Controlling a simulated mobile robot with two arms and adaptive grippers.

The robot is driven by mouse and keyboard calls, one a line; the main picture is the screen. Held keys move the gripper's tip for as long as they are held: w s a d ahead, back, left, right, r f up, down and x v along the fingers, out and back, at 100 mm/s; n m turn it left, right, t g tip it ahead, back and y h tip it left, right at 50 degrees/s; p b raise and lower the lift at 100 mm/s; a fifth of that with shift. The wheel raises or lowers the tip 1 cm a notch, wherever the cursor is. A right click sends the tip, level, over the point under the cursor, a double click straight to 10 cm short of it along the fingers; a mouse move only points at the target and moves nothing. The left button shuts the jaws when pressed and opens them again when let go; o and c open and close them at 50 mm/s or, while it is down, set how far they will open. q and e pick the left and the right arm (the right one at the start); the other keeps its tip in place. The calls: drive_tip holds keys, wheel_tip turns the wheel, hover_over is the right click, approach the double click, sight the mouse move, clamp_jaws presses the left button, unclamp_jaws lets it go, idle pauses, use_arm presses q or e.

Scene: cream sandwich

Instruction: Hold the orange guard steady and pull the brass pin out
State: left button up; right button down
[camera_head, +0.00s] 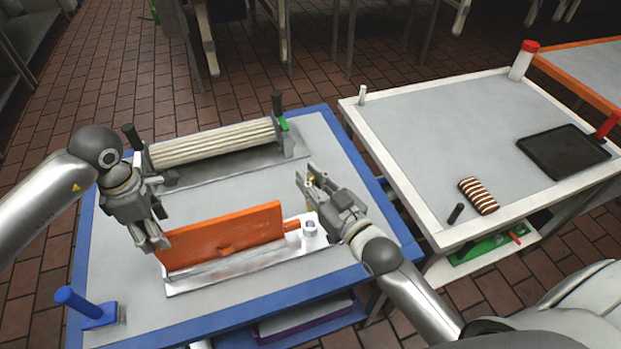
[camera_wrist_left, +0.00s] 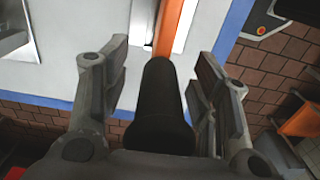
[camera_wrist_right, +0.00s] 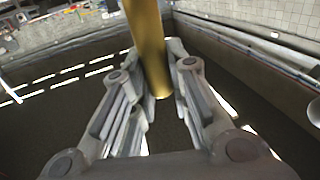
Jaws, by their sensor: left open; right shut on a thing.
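The orange guard (camera_head: 225,236) stands upright on a bright metal plate on the blue-edged table. My left gripper (camera_head: 156,238) is open at the guard's left end. In the left wrist view a dark cylinder (camera_wrist_left: 163,105) lies between its fingers, with the guard's orange edge (camera_wrist_left: 168,28) just beyond. My right gripper (camera_head: 309,184) is shut on the brass pin, which shows as a thick gold rod in the right wrist view (camera_wrist_right: 147,45). In the head view the fingers hide most of the pin. The round metal socket (camera_head: 310,227) on the plate is apart from the right fingertips.
A ribbed cream roller (camera_head: 212,143) lies behind the guard. A blue handle (camera_head: 76,300) stands at front left. The white-edged table at right (camera_head: 450,120) holds a striped roll (camera_head: 478,196) and a black tray (camera_head: 562,155).

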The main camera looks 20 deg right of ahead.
drive_tip(key=shift+r, duration=0.1)
use_arm(q)
drive_tip(key=shift+r+p, duration=2.15)
drive_tip(key=shift+r, duration=2.4)
use_arm(e)
drive_tip(key=shift+r, duration=2.1)
use_arm(q)
drive_tip(key=shift+o, duration=0.4)
drive_tip(key=o, duration=0.5)
